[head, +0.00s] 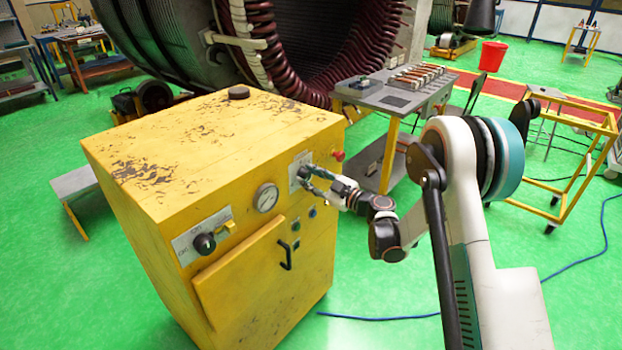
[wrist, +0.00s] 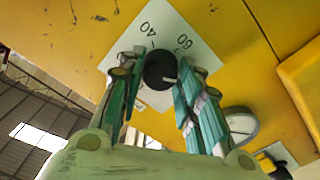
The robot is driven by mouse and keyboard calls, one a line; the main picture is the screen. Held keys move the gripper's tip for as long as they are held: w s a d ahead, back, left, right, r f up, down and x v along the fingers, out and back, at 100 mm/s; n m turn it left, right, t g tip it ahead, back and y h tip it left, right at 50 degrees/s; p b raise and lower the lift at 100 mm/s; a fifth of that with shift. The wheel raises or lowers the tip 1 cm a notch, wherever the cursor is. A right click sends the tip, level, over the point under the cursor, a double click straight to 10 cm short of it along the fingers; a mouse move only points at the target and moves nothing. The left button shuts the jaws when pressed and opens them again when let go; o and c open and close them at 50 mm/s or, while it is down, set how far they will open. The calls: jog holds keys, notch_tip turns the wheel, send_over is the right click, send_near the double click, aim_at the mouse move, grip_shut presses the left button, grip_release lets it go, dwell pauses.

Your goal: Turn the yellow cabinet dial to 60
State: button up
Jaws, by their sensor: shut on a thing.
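The yellow cabinet (head: 160,150) stands in the middle of the head view. Its dial is a black round knob (wrist: 158,70) on a white plate (wrist: 185,28) printed with 40 and 60. The knob's white mark is on its lower right side, pointing rightward and below the 60 label. My gripper (wrist: 160,74) has its green and grey fingers on both sides of the knob and is shut on it. In the head view my gripper (head: 310,179) is at the plate near the cabinet's upper right front, largely hiding the knob.
A round gauge (head: 266,197) and a black switch (head: 204,243) are on the same front, left of my gripper. A red button (head: 338,155) sits near the right corner. A door handle (head: 286,256) sticks out below. A grey-topped table (head: 400,100) stands behind to the right.

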jog(key=shift+n, duration=0.4)
jog(key=n+b, duration=0.2)
jog(key=n, duration=0.3)
jog(key=shift+f, duration=0.15)
jog(key=n+b, duration=0.1)
jog(key=n, duration=0.5)
jog(key=shift+b, duration=0.4)
jog(key=o, duration=1.1)
jog(key=v, duration=1.2)
jog(key=shift+s, duration=0.1)
